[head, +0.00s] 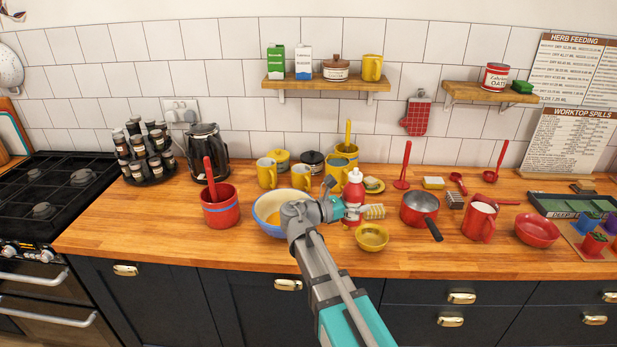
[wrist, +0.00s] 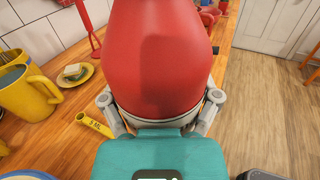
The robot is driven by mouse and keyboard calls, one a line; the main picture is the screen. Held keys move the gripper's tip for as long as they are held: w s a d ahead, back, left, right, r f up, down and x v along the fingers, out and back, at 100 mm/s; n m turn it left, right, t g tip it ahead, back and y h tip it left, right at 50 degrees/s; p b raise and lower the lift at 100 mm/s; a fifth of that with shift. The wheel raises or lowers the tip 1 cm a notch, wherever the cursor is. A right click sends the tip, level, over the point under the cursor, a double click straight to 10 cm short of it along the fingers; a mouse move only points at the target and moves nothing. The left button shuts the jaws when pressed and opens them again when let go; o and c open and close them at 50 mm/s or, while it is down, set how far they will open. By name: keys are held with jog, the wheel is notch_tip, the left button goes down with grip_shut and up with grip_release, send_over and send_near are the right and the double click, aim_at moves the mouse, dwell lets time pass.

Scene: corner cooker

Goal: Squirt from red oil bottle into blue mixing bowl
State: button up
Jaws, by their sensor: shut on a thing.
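The red oil bottle (head: 354,199) has a pale top and is upright in the head view, just right of the bowl. It fills the middle of the wrist view (wrist: 160,60). My gripper (head: 334,207) is shut on the bottle; in the wrist view its fingers (wrist: 160,112) press on both sides. I cannot tell whether the bottle's base touches the worktop. My arm hides the bowl's right part.
A red pot (head: 219,213) is left of the mixing bowl. Yellow mugs (head: 301,176) stand behind. The front strip of worktop at left is clear.

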jog(key=shift+w+t, duration=0.3)
jog(key=shift+w, duration=0.1)
jog(key=w+a+n+t+y, duration=0.3)
jog(key=w+a+n+y, duration=0.1)
jog(key=y, duration=0.2)
jog(key=w+a+f+n+t+y+b, duration=0.1)
jog(key=w+a+n+t+y, duration=0.3)
jog(key=w+n+y, duration=0.1)
jog(key=w+a+n+t+y, duration=0.3)
jog(key=w+a+n+y, duration=0.1)
jog(key=n+y, duration=0.1)
jog(key=shift+w+a+f+t+y, duration=0.1)
jog(key=shift+a+f+t+y, duration=0.05)
jog(key=shift+y, duration=0.3)
jog(key=shift+w+a+f+t+y, duration=0.1)
jog(key=shift+t+y, duration=0.05)
jog(key=shift+y, duration=0.3)
jog(key=shift+s+a+n+y, duration=0.1)
jog(key=shift+a+n+y, duration=0.75)
jog(key=shift+y, duration=0.25)
jog(key=shift+r+n, duration=0.1)
jog(key=shift+n, duration=0.85)
